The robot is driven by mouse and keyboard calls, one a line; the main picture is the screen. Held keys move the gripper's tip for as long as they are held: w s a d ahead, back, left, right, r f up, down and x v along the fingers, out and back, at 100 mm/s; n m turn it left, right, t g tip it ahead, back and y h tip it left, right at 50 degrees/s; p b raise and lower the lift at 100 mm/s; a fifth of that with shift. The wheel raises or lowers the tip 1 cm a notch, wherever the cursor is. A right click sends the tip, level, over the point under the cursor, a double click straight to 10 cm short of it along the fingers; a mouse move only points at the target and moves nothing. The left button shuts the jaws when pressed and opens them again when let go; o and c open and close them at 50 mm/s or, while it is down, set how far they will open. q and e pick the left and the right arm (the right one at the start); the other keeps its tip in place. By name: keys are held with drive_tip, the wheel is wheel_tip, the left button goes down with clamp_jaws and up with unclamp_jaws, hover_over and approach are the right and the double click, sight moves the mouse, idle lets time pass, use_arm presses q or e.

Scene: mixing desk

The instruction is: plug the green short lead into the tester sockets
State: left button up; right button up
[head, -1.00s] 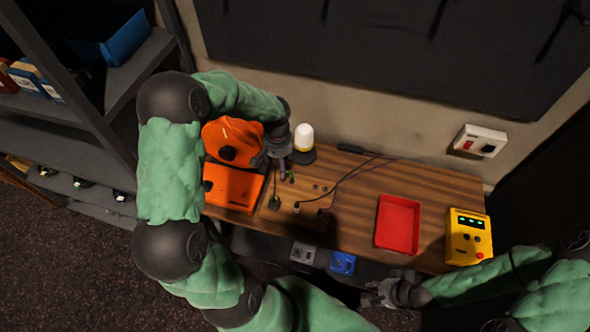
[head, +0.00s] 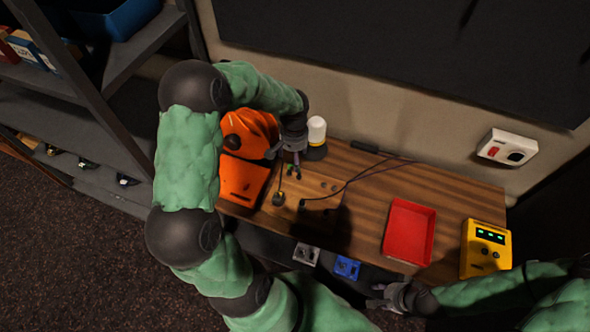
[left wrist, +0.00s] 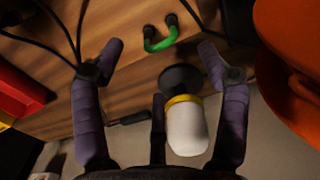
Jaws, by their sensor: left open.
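The green short lead (left wrist: 160,42), a bent green piece with two black plug ends, shows in the left wrist view against the wooden desk. In the head view only a small bit of green shows below my left gripper (head: 287,160). In the left wrist view this gripper (left wrist: 160,50) is open, its fingers on either side of the lead with gaps between. I cannot tell how the plug ends sit. A yellow box (head: 486,262) with green lights, possibly the tester, stands at the desk's right end. My right gripper (head: 388,297) is low at the front; its jaws are unclear.
An orange case (head: 245,178) is left of my left gripper. A white-topped lamp (head: 316,130) stands close behind it and in the left wrist view (left wrist: 187,128). Dark cables cross the desk. A red tray (head: 409,232) lies left of the yellow box. Bare wood (head: 370,205) lies between.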

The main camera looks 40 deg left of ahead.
sight(294, 175)
use_arm(q)
drive_tip(key=shift+f+b, duration=3.15)
drive_tip(key=shift+f, duration=1.35)
clamp_jaws()
drive_tip(key=shift+r, duration=0.15)
drive_tip(key=shift+r+p, duration=1.85)
drive_tip(key=shift+r, duration=1.05)
